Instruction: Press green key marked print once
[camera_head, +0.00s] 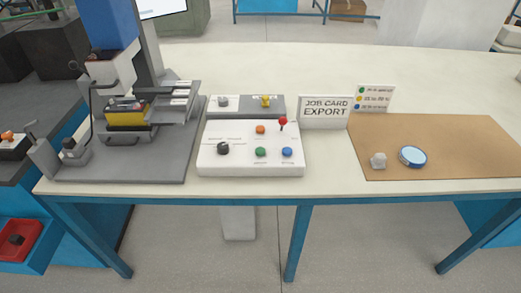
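A green key (260,152) sits on the front part of a white control box (212,166) in the middle of the table. A blue key (287,152) is to its right and an orange key (260,129) is behind it. A black knob (223,148) is at the left of the box, and a red-topped lever (283,122) stands at the back right. The small labels on the box are too small to read. The green key looks uncovered. Neither of my grippers is in view.
A grey fixture (180,158) with a yellow-and-black block (127,115) stands at the left. A "JOB CARD EXPORT" sign (325,112) is behind the box to the right. A brown mat (450,150) holds a blue-rimmed round object (412,156) and a whitish lump (378,160).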

